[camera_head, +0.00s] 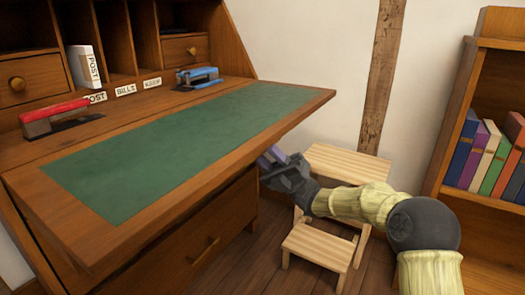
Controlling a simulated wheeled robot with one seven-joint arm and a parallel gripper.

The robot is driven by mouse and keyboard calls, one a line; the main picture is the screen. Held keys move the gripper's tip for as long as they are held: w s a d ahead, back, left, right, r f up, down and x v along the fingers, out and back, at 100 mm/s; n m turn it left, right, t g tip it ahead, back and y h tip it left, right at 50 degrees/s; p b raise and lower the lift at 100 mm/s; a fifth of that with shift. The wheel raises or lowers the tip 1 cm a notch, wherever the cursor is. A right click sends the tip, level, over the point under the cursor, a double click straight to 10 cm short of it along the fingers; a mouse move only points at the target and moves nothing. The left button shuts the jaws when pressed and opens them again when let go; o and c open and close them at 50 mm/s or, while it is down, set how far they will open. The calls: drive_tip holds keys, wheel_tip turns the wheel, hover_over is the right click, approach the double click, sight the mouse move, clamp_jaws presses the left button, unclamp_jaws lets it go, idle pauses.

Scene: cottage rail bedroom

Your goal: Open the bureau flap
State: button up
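The bureau flap (300,96) is folded down and lies about level, its green inset panel (170,150) facing up. Behind it the bureau (45,25) shows its pigeonholes and small drawers. My gripper (268,160) is low at the right, below the flap's front edge. Its fingertips are partly hidden by the flap and the bureau side, so I cannot tell whether it is open or touches anything.
A red stapler (55,117) and a blue hole punch (198,77) stand behind the green panel. A wooden step stool (320,245) stands under my arm. A bookcase (480,205) with several books is at the right.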

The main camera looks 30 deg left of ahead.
drive_tip(key=shift+w+d, duration=0.1)
drive_tip(key=shift+d, duration=0.05)
drive_tip(key=shift+w+d+f, duration=0.15)
drive_tip(key=shift+d+f, duration=0.05)
drive_tip(key=p+v, duration=0.5)
drive_tip(key=v, duration=1.1)
drive_tip(key=shift+f+p, duration=0.3)
drive_tip(key=shift+d, duration=0.1)
